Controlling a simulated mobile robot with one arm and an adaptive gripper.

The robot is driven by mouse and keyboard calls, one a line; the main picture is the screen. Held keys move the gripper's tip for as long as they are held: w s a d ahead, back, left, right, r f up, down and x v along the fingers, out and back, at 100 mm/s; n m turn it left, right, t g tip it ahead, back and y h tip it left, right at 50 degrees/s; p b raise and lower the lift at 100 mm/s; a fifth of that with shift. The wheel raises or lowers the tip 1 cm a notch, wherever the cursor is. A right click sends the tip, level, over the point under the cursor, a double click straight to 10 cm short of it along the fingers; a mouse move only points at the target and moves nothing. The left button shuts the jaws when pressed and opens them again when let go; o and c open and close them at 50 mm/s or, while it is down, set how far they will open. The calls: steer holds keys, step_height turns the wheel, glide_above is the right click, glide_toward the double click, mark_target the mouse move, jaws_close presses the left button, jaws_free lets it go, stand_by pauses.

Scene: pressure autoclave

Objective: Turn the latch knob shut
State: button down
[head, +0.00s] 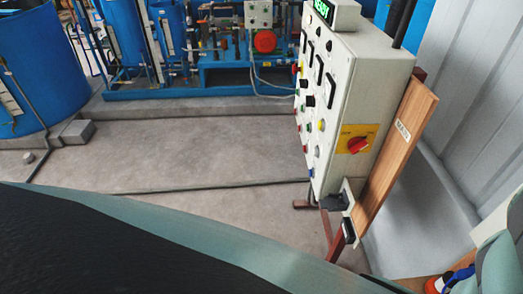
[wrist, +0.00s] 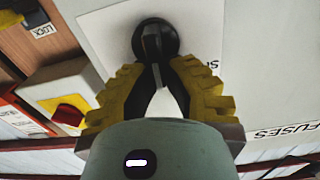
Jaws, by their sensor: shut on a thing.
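The black latch knob (wrist: 153,38) sits on a pale plate on a light grey panel at the top middle of the wrist view. It has a round base and a raised grip bar that points slightly down the picture. My gripper (wrist: 160,70), with yellow ribbed fingers, is shut on the knob's grip bar, one fingertip on each side. The lower end of the bar is partly hidden between the fingertips. A label beside the knob is partly covered by the right finger. I cannot make out the latch knob in the head view.
In the wrist view, a red switch on a yellow plate (wrist: 68,112) lies left of my fingers, and a "FUSES" label (wrist: 285,131) is at right. The head view shows a grey control cabinet (head: 375,95), a wooden board (head: 395,150), blue tanks (head: 45,60) and clear floor (head: 200,150).

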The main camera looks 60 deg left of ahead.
steer(key=shift+w+a+f+n+b, duration=0.25)
steer(key=shift+n+b, duration=0.35)
steer(key=shift+b, duration=0.75)
steer(key=shift+a+f+n+b, duration=0.1)
steer(key=shift+n+b, duration=0.4)
steer(key=shift+b, duration=0.55)
steer(key=n+b, duration=0.2)
steer(key=b, duration=0.2)
steer(key=n+b, duration=0.3)
steer(key=b, duration=0.1)
steer(key=a+n+b, duration=0.1)
steer(key=n+b, duration=0.1)
steer(key=b, duration=0.2)
steer(key=shift+w+f+n, duration=0.1)
steer(key=shift+w+n, duration=0.2)
steer(key=shift+b, duration=0.35)
steer(key=c, duration=1)
jaws_free()
